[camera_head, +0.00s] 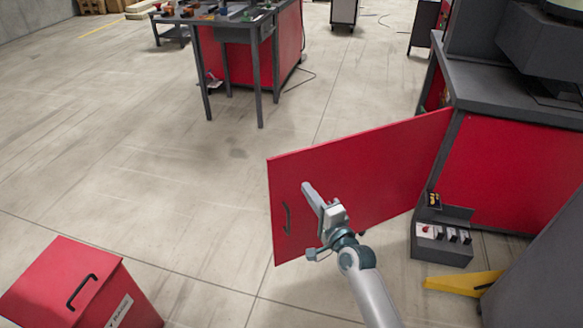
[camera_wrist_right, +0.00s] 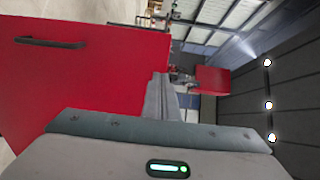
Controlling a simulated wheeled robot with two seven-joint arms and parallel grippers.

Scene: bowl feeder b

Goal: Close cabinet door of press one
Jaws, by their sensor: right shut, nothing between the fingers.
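The red cabinet door (camera_head: 375,165) of the press stands wide open in the head view, swung out to the left from its hinge side at the press cabinet (camera_head: 515,170). Its dark handle (camera_head: 286,218) is near the free left edge. My right gripper (camera_head: 307,187) is shut and empty, in front of the door a little right of the handle. I cannot tell whether it touches the door. In the right wrist view the door (camera_wrist_right: 90,85) fills the left side, with its handle (camera_wrist_right: 50,42) at upper left. My left gripper is not in view.
A control box (camera_head: 442,240) with switches stands on the floor by the cabinet, near a yellow bracket (camera_head: 462,281). A red bin (camera_head: 75,285) with a handle is at lower left. A red workbench (camera_head: 265,55) stands behind.

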